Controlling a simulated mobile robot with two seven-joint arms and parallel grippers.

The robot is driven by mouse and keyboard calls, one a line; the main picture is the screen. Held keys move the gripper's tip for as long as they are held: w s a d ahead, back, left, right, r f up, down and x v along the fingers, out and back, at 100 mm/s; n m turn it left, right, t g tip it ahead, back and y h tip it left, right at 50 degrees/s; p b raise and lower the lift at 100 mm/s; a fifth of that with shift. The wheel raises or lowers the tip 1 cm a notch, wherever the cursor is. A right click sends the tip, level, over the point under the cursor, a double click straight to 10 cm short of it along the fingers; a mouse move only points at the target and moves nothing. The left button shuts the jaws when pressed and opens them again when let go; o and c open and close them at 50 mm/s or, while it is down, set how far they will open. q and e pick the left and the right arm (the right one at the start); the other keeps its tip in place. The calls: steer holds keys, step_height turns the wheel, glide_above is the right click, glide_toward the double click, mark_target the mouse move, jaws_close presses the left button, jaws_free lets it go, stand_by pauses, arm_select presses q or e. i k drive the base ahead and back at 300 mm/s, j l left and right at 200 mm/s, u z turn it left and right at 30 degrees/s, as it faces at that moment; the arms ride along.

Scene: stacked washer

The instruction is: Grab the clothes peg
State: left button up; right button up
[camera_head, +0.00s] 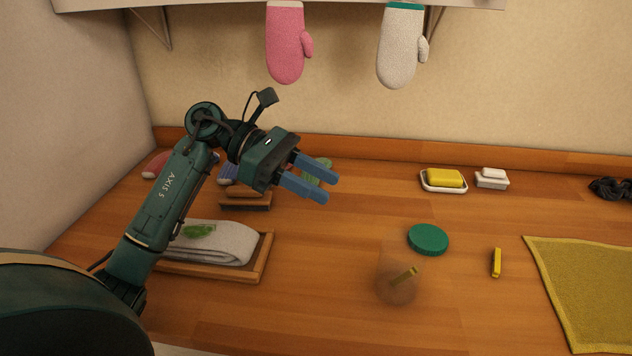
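A small yellow clothes peg (496,262) lies on the wooden counter, right of a green round lid (428,240). My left gripper (332,188) is above the counter, left of and farther back than the peg. Its two blue fingers are apart with nothing between them. My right gripper is not in view.
A wooden tray (262,262) with a folded grey cloth (228,243) lies at left. A mustard mat (590,290) lies at right. Mitts (286,42) hang above.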

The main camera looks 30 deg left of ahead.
mark_target(496, 255)
steer(key=k+l, duration=0.45)
steer(key=l, duration=0.25)
steer(key=k+l, duration=0.25)
steer(key=l, duration=0.1)
